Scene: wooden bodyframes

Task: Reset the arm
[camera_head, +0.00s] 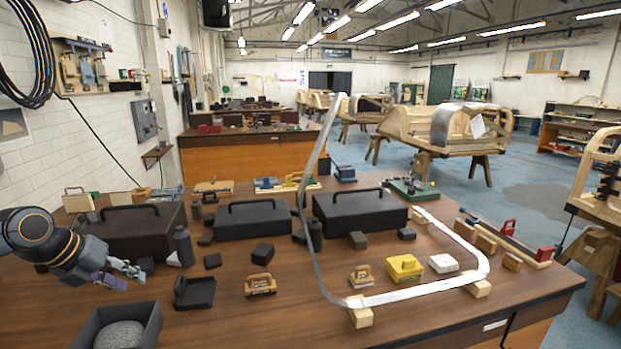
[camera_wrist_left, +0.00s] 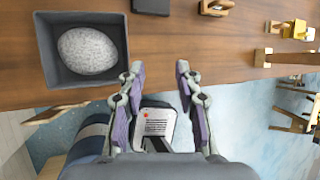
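My left gripper (camera_head: 122,276) comes in from the left edge in the head view, above the left part of the wooden table (camera_head: 226,328). In the left wrist view its two fingers (camera_wrist_left: 160,82) stand apart with nothing between the tips. The gripper is open and empty. A dark square tray (camera_head: 148,330) with a speckled grey stone (camera_head: 120,335) in it is in front of the gripper in the head view. The tray (camera_wrist_left: 46,77) and stone (camera_wrist_left: 87,50) also show at the upper left of the left wrist view. My right gripper is in neither view.
Black cases (camera_head: 252,221) stand along the middle of the table. A dark bottle (camera_head: 184,246) and an open black box (camera_head: 195,292) are near my left gripper. A yellow block (camera_head: 404,268) and a tall bent metal strip (camera_head: 313,228) are to the right. The front middle of the table is clear.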

